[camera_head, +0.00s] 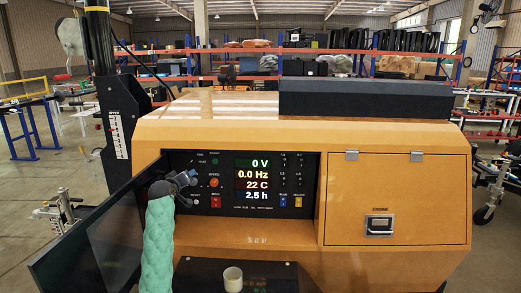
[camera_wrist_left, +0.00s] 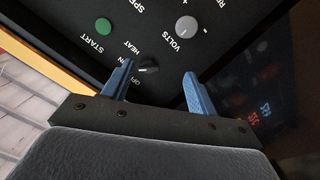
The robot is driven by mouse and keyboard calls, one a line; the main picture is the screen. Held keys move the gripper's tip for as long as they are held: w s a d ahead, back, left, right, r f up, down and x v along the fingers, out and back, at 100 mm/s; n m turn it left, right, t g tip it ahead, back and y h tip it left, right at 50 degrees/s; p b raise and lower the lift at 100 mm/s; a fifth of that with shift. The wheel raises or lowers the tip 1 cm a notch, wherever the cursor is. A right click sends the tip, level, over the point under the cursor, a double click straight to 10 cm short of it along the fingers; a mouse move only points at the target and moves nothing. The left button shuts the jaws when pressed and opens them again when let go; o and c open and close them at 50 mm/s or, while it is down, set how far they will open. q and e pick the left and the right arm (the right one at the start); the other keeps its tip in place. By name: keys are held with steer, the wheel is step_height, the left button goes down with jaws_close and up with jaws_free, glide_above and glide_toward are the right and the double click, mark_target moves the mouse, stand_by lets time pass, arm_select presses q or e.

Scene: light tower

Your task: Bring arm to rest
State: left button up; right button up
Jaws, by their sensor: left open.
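My left arm, in a green sleeve, reaches up to the control panel (camera_head: 228,190) of the orange light tower (camera_head: 270,245). My left gripper (camera_head: 184,180) is in front of the panel's left part. In the left wrist view its two blue fingers (camera_wrist_left: 158,70) are apart, with the dark HEAT knob (camera_wrist_left: 149,66) seen between them. I cannot tell whether they touch it. A green START button (camera_wrist_left: 103,26) and a grey VOLTS knob (camera_wrist_left: 186,26) show beyond. The panel display (camera_head: 257,179) reads 0 V, 0.0 Hz, 22 C and 2.5 h. My right gripper is not in view.
A dark panel door (camera_head: 98,240) stands open at the left, close to my left arm. A closed hatch with a latch (camera_head: 380,226) is on the tower's right. A black mast (camera_head: 100,60) rises at the left. Shelves (camera_head: 330,62) stand far behind.

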arm_select(q)
steer(key=s+d+r+m+g, duration=0.1)
steer(key=s+d+r+m, duration=0.2)
steer(key=s, duration=0.1)
steer(key=s+d+f+m+g, duration=0.1)
steer(key=s+d+f+g, duration=0.25)
steer(key=s+f, duration=0.75)
steer(key=s+d+f+m+g, duration=0.2)
steer(key=s+d+f, duration=0.2)
steer(key=s+f, duration=0.8)
steer(key=s+d+f+m+g, duration=0.1)
steer(key=s+d+f+g, duration=0.15)
steer(key=s+f, duration=0.85)
steer(key=s+d+f+g, duration=0.1)
steer(key=s+f+g, duration=0.1)
steer(key=s+f, duration=0.4)
steer(key=s+d+f+g, duration=0.1)
steer(key=s+f, duration=0.6)
steer(key=s, duration=0.9)
steer(key=s+d+f+g, duration=0.1)
steer(key=s+f+g, duration=0.1)
steer(key=s+f, duration=0.5)
steer(key=s, duration=0.4)
steer(key=shift+s+d+m+g, duration=0.2)
steer(key=shift+d+m+g, duration=0.05)
steer(key=shift+m+g, duration=0.05)
steer(key=shift+f, duration=0.1)
